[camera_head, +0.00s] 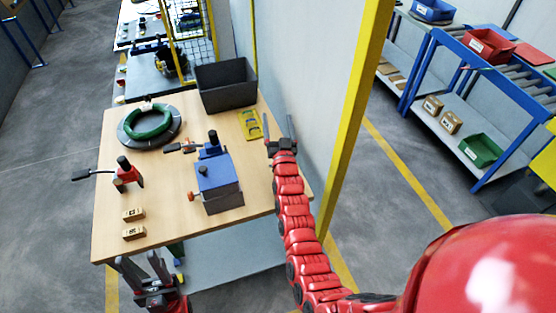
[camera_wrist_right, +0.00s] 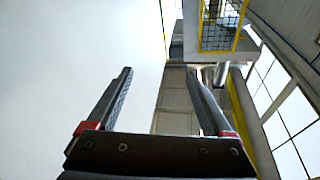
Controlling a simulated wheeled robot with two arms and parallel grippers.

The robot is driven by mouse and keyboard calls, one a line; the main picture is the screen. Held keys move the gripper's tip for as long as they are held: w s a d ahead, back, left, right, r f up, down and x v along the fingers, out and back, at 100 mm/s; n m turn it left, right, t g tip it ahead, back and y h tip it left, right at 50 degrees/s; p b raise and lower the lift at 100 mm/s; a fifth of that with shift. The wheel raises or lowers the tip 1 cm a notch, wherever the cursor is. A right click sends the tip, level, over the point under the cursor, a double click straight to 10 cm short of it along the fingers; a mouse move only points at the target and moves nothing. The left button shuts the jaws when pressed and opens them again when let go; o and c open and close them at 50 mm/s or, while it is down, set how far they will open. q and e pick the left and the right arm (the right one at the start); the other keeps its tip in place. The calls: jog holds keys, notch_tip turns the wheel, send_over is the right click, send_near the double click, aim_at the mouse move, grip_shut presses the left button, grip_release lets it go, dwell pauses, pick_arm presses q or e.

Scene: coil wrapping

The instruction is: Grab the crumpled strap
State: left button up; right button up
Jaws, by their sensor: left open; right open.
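I cannot make out a crumpled strap for certain. A yellow flat piece (camera_head: 249,125) lies near the table's right edge, and a small dark item (camera_head: 183,147) lies left of the blue box-shaped device (camera_head: 217,182). A green coil (camera_head: 149,121) rests on a dark round base at the far left of the table. My right gripper (camera_head: 279,128) is open and empty, just right of the yellow piece; its open fingers also show in the right wrist view (camera_wrist_right: 161,85), facing wall and background. My left gripper (camera_head: 140,262) is open and empty at the table's front edge.
A dark open bin (camera_head: 226,86) stands at the back of the wooden table (camera_head: 165,225). A red clamp tool (camera_head: 127,175) and two small wooden blocks (camera_head: 134,214) are at the left. A yellow post (camera_head: 355,110) rises right of my right arm. The table's front middle is clear.

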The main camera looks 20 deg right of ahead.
jog(key=w+a+f+n+g+y+p, duration=0.25)
jog(key=w+a+g+y, duration=0.25)
jog(key=w+g, duration=0.4)
jog(key=s+d+r+n+g+h+p, duration=0.1)
jog(key=s+r+g, duration=0.2)
jog(key=s+g, duration=0.4)
jog(key=s+d+r+n+g, duration=0.15)
jog(key=s+g, duration=0.25)
jog(key=s, duration=0.6)
notch_tip(320, 180, down, 11)
jog(key=b, duration=0.3)
jog(key=shift+w+d, duration=0.15)
jog(key=shift+f, duration=0.15)
notch_tip(320, 180, down, 4)
jog(key=p, duration=0.2)
jog(key=shift+d+r+p, duration=0.1)
jog(key=shift+r+p, duration=0.1)
jog(key=shift+p, duration=0.15)
jog(key=shift+f, duration=0.75)
grip_shut()
